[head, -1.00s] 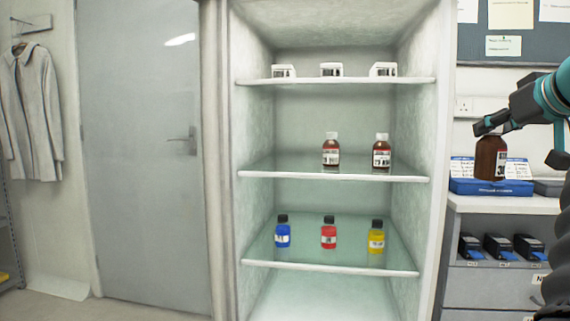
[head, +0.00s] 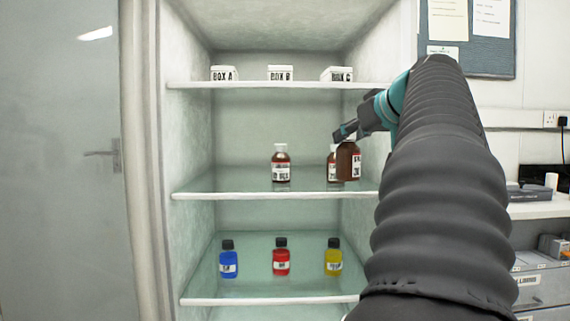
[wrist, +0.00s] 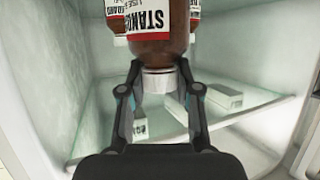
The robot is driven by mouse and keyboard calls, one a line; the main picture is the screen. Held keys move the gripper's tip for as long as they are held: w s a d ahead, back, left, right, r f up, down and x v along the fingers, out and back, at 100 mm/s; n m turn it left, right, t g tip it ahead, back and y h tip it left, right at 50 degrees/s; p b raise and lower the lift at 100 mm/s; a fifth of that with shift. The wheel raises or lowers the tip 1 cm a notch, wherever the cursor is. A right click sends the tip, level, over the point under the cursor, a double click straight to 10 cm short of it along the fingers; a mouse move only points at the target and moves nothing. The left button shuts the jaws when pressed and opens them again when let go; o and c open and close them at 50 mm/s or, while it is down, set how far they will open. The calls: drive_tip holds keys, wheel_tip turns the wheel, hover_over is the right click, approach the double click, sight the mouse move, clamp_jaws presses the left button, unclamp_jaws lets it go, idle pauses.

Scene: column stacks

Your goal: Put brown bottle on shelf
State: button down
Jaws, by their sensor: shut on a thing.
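My gripper (head: 346,134) is shut on the white cap of a brown bottle (head: 348,162) and holds it upright in front of the right part of the shelf unit's middle shelf (head: 225,195). In the wrist view the gripper (wrist: 158,82) grips the cap, and the brown bottle (wrist: 155,48) with its white and red label appears upside down. Two similar brown bottles stand on the middle shelf: one near the centre (head: 281,168), and one at the right (head: 331,170), partly hidden by the held bottle.
White boxes (head: 280,74) stand on the upper shelf (head: 250,85). Blue (head: 228,262), red (head: 281,260) and yellow (head: 333,260) bottles stand on the lower shelf. The left part of the middle shelf is empty. The unit's left side wall (head: 185,130) borders it.

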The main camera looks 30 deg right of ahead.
drive_tip(key=w+r+p+x, duration=0.1)
drive_tip(key=r+p+x, duration=0.1)
drive_tip(key=x, duration=1.4)
drive_tip(key=shift+w+d+r+p, duration=0.2)
drive_tip(key=shift+w+r+p, duration=0.15)
drive_tip(key=shift+w+r, duration=0.15)
drive_tip(key=shift+f, duration=0.1)
drive_tip(key=shift+f, duration=0.15)
drive_tip(key=c, duration=0.8)
unclamp_jaws()
drive_tip(key=b+v, duration=0.1)
drive_tip(key=v, duration=1.1)
